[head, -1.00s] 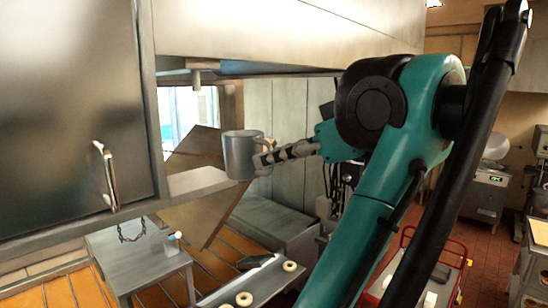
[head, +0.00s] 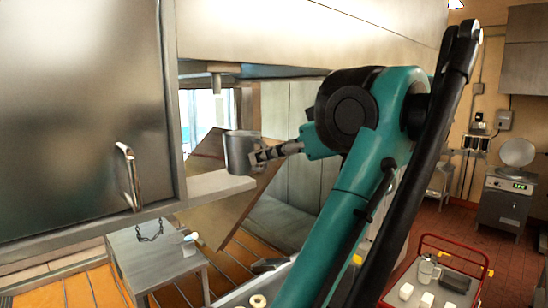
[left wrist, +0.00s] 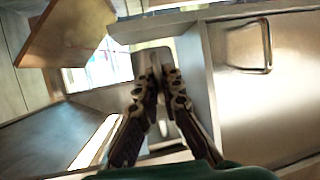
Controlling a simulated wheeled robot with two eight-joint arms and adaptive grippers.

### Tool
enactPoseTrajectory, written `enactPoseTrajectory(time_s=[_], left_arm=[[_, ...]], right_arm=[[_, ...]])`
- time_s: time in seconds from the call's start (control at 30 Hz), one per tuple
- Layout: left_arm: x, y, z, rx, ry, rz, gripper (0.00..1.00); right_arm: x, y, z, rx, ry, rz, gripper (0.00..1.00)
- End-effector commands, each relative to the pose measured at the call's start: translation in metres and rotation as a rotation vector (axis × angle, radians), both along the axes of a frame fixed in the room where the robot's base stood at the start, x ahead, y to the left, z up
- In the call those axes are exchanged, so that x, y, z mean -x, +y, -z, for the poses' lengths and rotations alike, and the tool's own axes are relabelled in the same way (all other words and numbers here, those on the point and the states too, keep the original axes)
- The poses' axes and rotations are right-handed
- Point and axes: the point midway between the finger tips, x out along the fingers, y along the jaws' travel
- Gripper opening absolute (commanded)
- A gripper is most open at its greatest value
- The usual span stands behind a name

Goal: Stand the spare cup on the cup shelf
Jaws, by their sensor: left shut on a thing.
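The spare cup (head: 238,153) is a plain grey mug, upright in the head view. My left gripper (head: 262,155) is shut on its handle side, reaching in from the right. The cup's base overlaps the right end of a pale metal ledge (head: 212,188), which looks like the cup shelf; I cannot tell whether they touch. In the left wrist view the two fingers (left wrist: 163,75) come together on the cup (left wrist: 148,60), which is partly hidden behind them. My right gripper is not in view.
A cabinet door with a bar handle (head: 130,178) stands left of the ledge. An overhead metal hood (head: 310,35) hangs above. A tilted brown board (head: 235,205) is behind the ledge. Below are a small metal table (head: 150,262) and, at right, a red cart (head: 455,250) carrying a jug.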

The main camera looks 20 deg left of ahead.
Motion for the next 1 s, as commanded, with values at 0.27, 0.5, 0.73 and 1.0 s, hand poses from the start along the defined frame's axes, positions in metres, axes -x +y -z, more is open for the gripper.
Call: enactPoseTrajectory(time_s=[0.27,0.5,0.73,1.0], left_arm=[[-0.007,0.016,0.000,0.000,-0.001,0.000,0.00],[-0.013,0.031,0.000,-0.001,0.000,0.000,0.00],[-0.018,0.044,0.000,-0.001,-0.001,0.000,0.00],[-0.024,0.060,0.000,0.000,-0.001,-0.001,0.00]], right_arm=[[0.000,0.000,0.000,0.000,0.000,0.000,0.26],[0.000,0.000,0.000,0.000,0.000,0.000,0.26],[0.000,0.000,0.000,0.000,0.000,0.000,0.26],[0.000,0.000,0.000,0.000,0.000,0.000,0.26]])
